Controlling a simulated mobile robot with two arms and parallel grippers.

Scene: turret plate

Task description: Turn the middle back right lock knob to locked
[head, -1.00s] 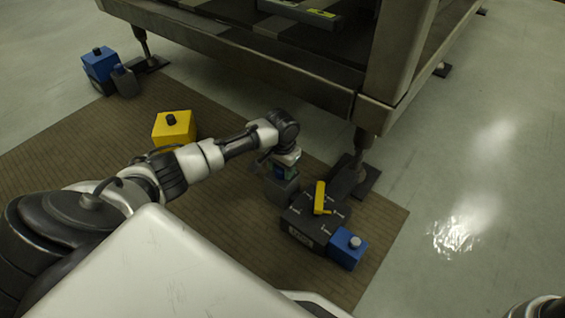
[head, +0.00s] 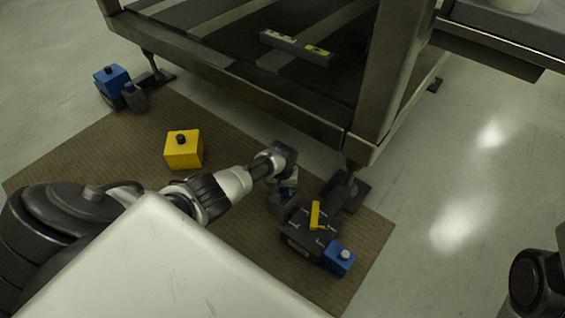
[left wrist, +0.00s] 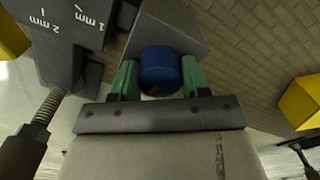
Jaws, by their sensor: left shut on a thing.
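A round blue knob (left wrist: 160,70) stands on the face of a grey box (left wrist: 180,30) in the left wrist view. My left gripper (left wrist: 159,82) has its two green fingers on either side of the knob, shut on it. The knob's pointer direction and any marks around it are hidden. In the head view my left gripper (head: 282,196) is at the grey box, just left of a dark box (head: 308,232) with a yellow handle (head: 316,215). The knob is hidden there by the wrist. My right gripper is not in view.
A blue box (head: 338,261) with a grey knob adjoins the dark box. A yellow box (head: 184,150) with a black knob stands on the brown mat (head: 110,190). A metal frame (head: 260,95) rises behind, with a foot near the dark box. Another blue box (head: 112,80) is far left.

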